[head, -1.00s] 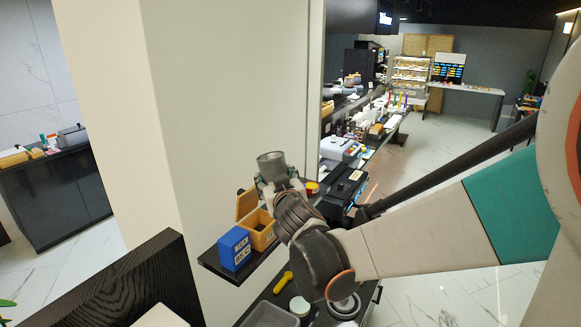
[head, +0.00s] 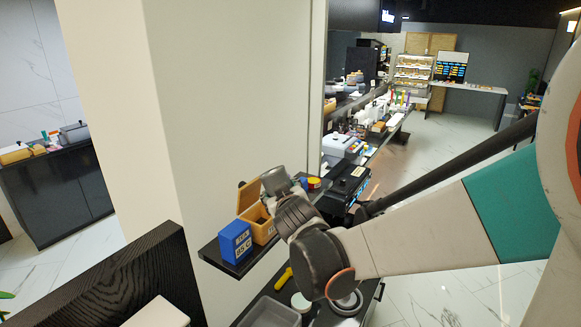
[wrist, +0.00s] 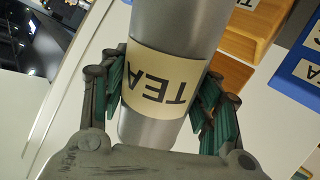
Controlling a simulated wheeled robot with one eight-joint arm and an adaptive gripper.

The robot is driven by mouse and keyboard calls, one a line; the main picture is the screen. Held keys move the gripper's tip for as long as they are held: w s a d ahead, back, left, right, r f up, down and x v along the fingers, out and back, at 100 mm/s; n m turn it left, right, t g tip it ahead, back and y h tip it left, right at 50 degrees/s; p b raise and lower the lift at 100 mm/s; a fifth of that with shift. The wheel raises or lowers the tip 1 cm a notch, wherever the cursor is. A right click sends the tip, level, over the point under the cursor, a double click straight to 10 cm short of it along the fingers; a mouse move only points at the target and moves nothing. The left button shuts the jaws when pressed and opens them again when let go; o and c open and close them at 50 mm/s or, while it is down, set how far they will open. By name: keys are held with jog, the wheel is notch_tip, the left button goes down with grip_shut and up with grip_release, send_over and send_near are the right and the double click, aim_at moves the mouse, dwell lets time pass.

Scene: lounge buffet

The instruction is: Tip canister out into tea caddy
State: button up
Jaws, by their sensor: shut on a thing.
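The silver canister (wrist: 182,22) with a cream TEA label fills the middle of the wrist view. My gripper (wrist: 165,75) is shut around its side, with green pads on both sides of the label. The canister's mouth and most of the caddy's inside are hidden, so I cannot see any contents falling.
A blue labelled box (head: 235,243) stands close to the left of the caddy on the shelf (head: 212,253). A red and yellow item (head: 314,183) and a black box (head: 345,185) are to the right. A grey tray (head: 270,314) lies below. The pale wall rises behind the shelf.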

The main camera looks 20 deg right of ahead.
aim_at(274, 181)
jog(key=shift+s+d+f+n+g, duration=0.15)
jog(key=shift+f+n+g, duration=0.1)
jog(key=shift+f, duration=0.3)
jog(key=shift+s+f+n+g, duration=0.15)
jog(key=shift+f+g, duration=0.1)
jog(key=shift+f, duration=0.25)
jog(key=shift+s+d+n+g+h+p, duration=0.1)
jog(key=shift+s+n+g+h+p, duration=0.1)
jog(key=shift+n+g+h+p, duration=0.55)
jog(key=shift+d+r+n+g+p, duration=0.1)
jog(key=shift+r+n+g+p, duration=0.3)
jog(key=shift+g+p, duration=0.35)
jog(key=shift+r+n+g+h+p, duration=0.3)
jog(key=shift+r+n+g+h, duration=0.2)
jog(key=shift+g, duration=0.5)
jog(key=shift+w+a+r+n+g+h, duration=0.15)
jog(key=shift+w+a+n+g+h, duration=0.15)
jog(key=shift+n+g+h, duration=0.4)
jog(key=shift+w+a+r+n+g+h, duration=0.1)
jog(key=shift+w+r+n+g+h, duration=0.15)
jog(key=shift+g, duration=0.2)
jog(key=shift+w+a+r+n+g+h, duration=0.1)
jog(key=shift+r+n+g+h, duration=0.1)
jog(key=shift+r+g+h, duration=0.2)
jog(key=shift+w+a+r+n+g+h+b, duration=0.3)
jog(key=shift+w+r+n+g+h+b, duration=0.2)
jog(key=shift+g, duration=0.25)
jog(key=shift+w+a+r+n+g+h+b, duration=0.3)
jog(key=shift+w+r+n+g+h, duration=0.15)
jog(key=shift+g+h, duration=0.2)
